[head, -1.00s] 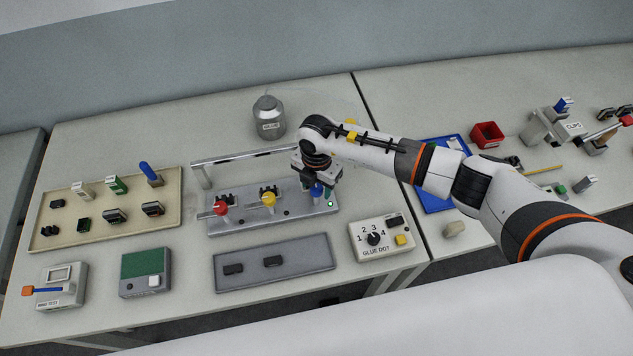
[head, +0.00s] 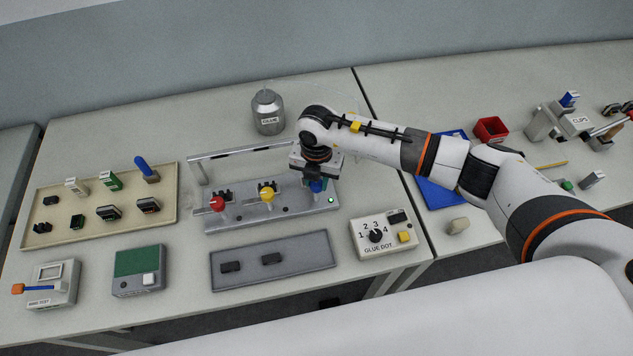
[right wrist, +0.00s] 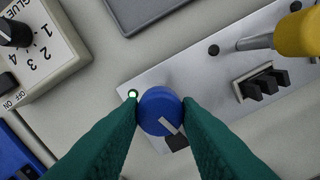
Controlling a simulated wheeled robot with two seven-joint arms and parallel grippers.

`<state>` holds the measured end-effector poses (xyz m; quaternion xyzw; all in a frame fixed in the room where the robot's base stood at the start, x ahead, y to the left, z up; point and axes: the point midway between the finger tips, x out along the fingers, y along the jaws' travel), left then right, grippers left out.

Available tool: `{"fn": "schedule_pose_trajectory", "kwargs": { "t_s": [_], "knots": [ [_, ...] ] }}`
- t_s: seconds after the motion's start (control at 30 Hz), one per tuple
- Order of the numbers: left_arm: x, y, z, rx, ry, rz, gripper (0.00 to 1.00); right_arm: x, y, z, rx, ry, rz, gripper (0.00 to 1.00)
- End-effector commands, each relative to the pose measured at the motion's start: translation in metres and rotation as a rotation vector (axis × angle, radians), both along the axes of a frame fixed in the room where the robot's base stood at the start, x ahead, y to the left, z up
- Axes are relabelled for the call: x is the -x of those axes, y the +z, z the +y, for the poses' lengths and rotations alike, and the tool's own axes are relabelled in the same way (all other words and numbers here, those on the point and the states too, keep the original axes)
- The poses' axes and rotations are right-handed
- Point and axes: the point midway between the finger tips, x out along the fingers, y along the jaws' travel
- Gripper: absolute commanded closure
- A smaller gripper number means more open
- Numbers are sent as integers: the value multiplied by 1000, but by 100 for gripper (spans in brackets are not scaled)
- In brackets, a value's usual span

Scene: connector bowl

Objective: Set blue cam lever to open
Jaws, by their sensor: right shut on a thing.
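The blue cam lever (head: 316,185) stands at the right end of the grey metal fixture plate (head: 240,216). In the right wrist view its round blue knob (right wrist: 160,111) shows from above, with a pale line mark pointing to the lower right. My right gripper (head: 317,178) reaches down over it from the right. Its green fingertips (right wrist: 161,112) are shut on the knob, one on each side. The lever's lower part is mostly hidden by the gripper in the head view. A lit green lamp (head: 331,200) sits beside the lever on the plate. My left gripper is not in view.
The yellow lever (head: 267,194) and red lever (head: 217,203) stand left on the same plate. A raised metal bar (head: 240,152) runs behind. The glue dot box (head: 383,236) is at front right, the glue jar (head: 268,112) behind, a dark grey tray (head: 273,262) in front.

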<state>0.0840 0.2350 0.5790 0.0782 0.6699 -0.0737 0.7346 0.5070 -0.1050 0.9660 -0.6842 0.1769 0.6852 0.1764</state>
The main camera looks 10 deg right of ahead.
Motion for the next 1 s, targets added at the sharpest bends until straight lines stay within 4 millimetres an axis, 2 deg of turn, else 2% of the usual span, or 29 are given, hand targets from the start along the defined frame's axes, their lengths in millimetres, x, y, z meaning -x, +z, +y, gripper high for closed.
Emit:
{"fn": "schedule_pose_trajectory", "kwargs": {
  "t_s": [0.03, 0.47, 1.0],
  "knots": [
    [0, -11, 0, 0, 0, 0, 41, -1, -4, 0, -1, 45, -4, 93],
    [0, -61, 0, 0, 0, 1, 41, -1, -5, 0, 0, 454, -5, 93],
    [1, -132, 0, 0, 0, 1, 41, -2, -5, 0, 1, 958, -5, 93]
  ]
}}
